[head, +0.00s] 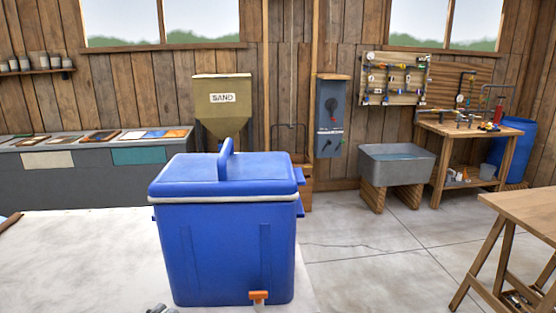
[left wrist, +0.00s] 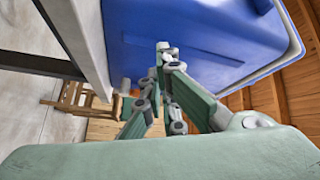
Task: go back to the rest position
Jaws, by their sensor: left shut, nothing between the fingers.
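A blue cooler box (head: 225,245) stands upright on a pale worktop (head: 80,260) in front of me. Its blue lid (head: 225,175) is closed, with a handle on top and an orange spigot (head: 258,296) low on the front. My left gripper shows only as a small grey tip (head: 160,309) at the bottom edge of the head view. In the left wrist view my left gripper (left wrist: 166,50) is shut and empty, its fingertips in front of the blue cooler wall (left wrist: 200,35). I cannot tell whether they touch it. My right gripper is in neither view.
A sand hopper (head: 222,110), a grey panel box (head: 332,115) and a sink (head: 396,165) stand along the back wall. A wooden workbench (head: 470,130) is at the back right, and a wooden table (head: 530,210) at the right. The concrete floor between is clear.

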